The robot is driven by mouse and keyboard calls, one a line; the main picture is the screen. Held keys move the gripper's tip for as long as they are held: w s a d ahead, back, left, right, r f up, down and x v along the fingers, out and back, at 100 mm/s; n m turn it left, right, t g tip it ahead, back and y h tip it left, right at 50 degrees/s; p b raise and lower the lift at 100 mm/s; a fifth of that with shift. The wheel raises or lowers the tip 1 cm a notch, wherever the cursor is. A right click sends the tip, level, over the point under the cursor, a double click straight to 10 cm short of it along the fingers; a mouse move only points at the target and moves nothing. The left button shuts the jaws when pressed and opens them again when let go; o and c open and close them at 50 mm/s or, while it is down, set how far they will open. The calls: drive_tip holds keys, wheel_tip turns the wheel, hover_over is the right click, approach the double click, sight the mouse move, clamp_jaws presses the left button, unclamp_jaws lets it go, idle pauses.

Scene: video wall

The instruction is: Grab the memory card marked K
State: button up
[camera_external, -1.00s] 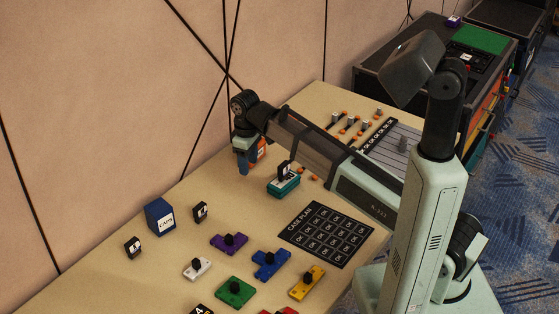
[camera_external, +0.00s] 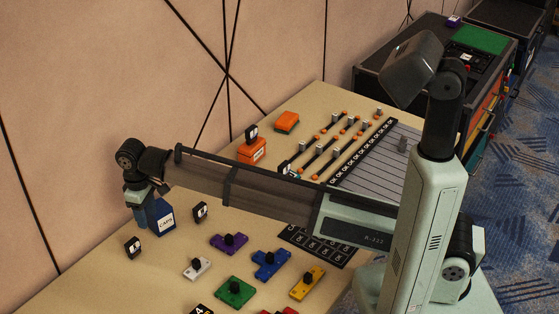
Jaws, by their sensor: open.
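Several small black cards with white labels stand on the table: one at the far left (camera_external: 133,247), one right of the blue box (camera_external: 200,212), and one upright in an orange holder (camera_external: 252,152). Another card (camera_external: 285,168) shows just above my arm, which hides the teal holder under it. The labels are too small to read, so I cannot tell which is marked K. My gripper (camera_external: 141,221) points down and is open, close to the left side of the blue box, above and behind the far-left card. Whether it touches the box is unclear.
The blue CAPS box (camera_external: 160,218) stands beside my gripper. Coloured knobbed pieces, purple (camera_external: 229,243), white (camera_external: 197,268), blue (camera_external: 270,262), green (camera_external: 235,291) and yellow (camera_external: 307,283), lie in front. My forearm partly covers the black case plan mat (camera_external: 318,248). The wall is close behind.

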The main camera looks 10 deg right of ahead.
sight(131, 242)
drive_tip(key=w+a+m, duration=0.2)
drive_tip(key=a+m, duration=0.5)
drive_tip(key=m, duration=0.7)
wheel_tip(131, 242, down, 8)
drive_tip(key=m, duration=0.8)
drive_tip(key=shift+a+f, duration=0.1)
drive_tip(key=shift+f, duration=0.05)
drive_tip(key=shift+s+d+f, duration=0.1)
drive_tip(key=shift+s+f, duration=0.05)
drive_tip(key=shift+f, duration=1.1)
drive_tip(key=shift+s+d+f, duration=0.1)
drive_tip(key=shift+f, duration=1.15)
clamp_jaws()
